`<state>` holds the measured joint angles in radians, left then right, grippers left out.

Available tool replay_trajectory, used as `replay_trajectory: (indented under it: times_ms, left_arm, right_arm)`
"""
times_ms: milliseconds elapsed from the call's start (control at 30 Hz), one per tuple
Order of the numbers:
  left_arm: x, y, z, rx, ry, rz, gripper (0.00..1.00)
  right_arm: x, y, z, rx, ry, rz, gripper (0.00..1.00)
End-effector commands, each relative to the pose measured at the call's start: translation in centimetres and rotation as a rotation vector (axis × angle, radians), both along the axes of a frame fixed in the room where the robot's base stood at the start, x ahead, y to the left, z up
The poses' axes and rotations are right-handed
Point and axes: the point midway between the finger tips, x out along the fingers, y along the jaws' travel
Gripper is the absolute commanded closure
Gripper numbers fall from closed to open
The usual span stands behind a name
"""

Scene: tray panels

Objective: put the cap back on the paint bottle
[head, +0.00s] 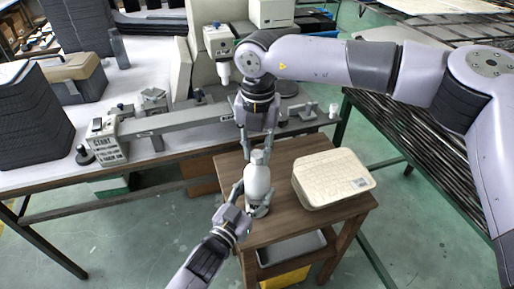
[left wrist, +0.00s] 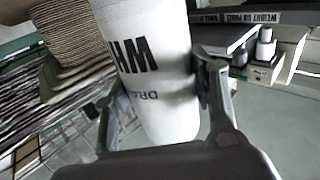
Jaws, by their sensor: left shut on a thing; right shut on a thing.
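The white paint bottle (head: 257,185) stands upright above the small wooden table. My left gripper (head: 257,207) is shut around its lower part. In the left wrist view the bottle (left wrist: 150,75), with dark lettering, fills the space between the fingers of the left gripper (left wrist: 165,105). My right gripper (head: 257,153) comes from above and is shut on the small grey-white cap (head: 257,157) at the bottle's top. The cap is in line with the neck; I cannot tell whether it is seated or just above it. The bottle's top is outside the left wrist view.
A cream lidded box (head: 330,180) sits on the right of the small wooden table (head: 283,228). A long grey balance device (head: 185,122) lies on the bench behind. A slatted rack (head: 395,135) stands at the right. The table's front right is clear.

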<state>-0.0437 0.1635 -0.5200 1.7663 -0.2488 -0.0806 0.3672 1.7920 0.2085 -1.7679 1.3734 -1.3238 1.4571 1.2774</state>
Motion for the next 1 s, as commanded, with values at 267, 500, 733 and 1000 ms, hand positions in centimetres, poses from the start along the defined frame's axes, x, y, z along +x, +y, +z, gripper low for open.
replay_trajectory:
  times_ms: [267, 500, 733, 1000]
  left_arm:
    - [-0.02, -0.01, -0.07, 0.001, 0.002, 0.000, 1.00]
    - [-0.02, -0.01, -0.07, 0.001, 0.002, 0.000, 1.00]
    - [-0.02, -0.02, -0.07, 0.002, 0.001, 0.000, 1.00]
    - [-0.03, -0.03, -0.07, 0.002, 0.001, 0.000, 1.00]
  right_arm:
    - [0.02, 0.08, 0.03, 0.002, 0.000, -0.602, 0.84]
    - [0.05, 0.09, 0.01, 0.002, 0.000, -1.129, 0.84]
    - [0.09, 0.10, -0.02, 0.003, 0.000, -1.539, 0.84]
    - [0.10, 0.10, -0.03, 0.003, 0.000, -1.655, 0.84]
